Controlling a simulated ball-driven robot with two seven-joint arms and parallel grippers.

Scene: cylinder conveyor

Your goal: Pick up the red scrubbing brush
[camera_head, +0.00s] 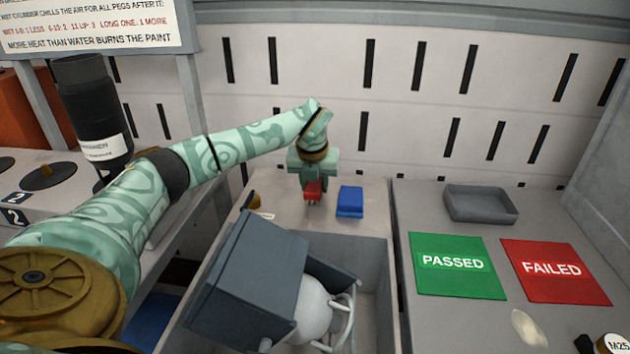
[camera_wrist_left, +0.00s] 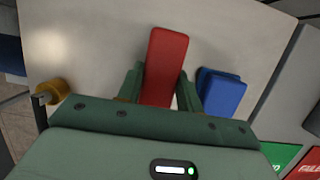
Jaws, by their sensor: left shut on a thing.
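The red scrubbing brush (camera_head: 313,190) is at the back of the grey worktop, under my left gripper (camera_head: 312,183). My left gripper is shut on the brush, with a green finger on either side of it. In the left wrist view the red brush (camera_wrist_left: 166,58) sticks out between the fingers of the gripper (camera_wrist_left: 160,92). I cannot tell whether the brush touches the worktop. My right gripper is not in view.
A blue block (camera_head: 350,201) lies just right of the brush. In front is an open bin (camera_head: 375,290) with a dark grey box and white item. Green PASSED (camera_head: 457,265) and red FAILED (camera_head: 555,270) mats and a grey tray (camera_head: 480,204) are at right.

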